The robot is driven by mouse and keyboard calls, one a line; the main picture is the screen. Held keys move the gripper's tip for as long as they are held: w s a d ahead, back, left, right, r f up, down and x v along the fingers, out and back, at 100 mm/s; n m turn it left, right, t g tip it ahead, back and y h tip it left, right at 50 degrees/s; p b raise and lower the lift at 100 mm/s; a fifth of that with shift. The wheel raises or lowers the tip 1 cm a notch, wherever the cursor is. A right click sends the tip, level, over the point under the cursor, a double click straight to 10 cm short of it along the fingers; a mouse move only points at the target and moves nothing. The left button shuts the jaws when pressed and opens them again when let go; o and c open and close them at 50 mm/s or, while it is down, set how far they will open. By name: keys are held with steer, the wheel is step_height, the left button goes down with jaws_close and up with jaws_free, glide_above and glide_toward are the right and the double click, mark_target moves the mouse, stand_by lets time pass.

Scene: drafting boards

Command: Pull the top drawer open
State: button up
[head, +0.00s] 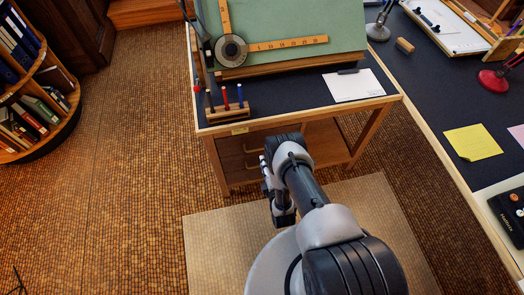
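The wooden drawer unit sits under the left end of the drafting desk. Its top drawer (230,146) has a brass-coloured bar handle (251,150) and looks closed, its front flush with the unit. A lower drawer (232,163) with a like handle is just beneath. My arm rises in front of the desk and bends down again, covering the right part of the drawer fronts. The dark end of my arm, with my gripper (283,217), points down in front of the unit, apart from the handles as far as I can see. Its fingers cannot be made out.
The desk top (290,115) holds a green drafting board (285,22), a pen block (226,112) and white paper (353,86). A side table with a yellow note (473,142) runs along the right. A bookshelf (35,90) stands left. The floor left of the desk is clear.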

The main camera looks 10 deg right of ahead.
steer(key=b+x, duration=0.3)
steer(key=x, duration=0.6)
steer(key=shift+c, duration=0.4)
jaws_close()
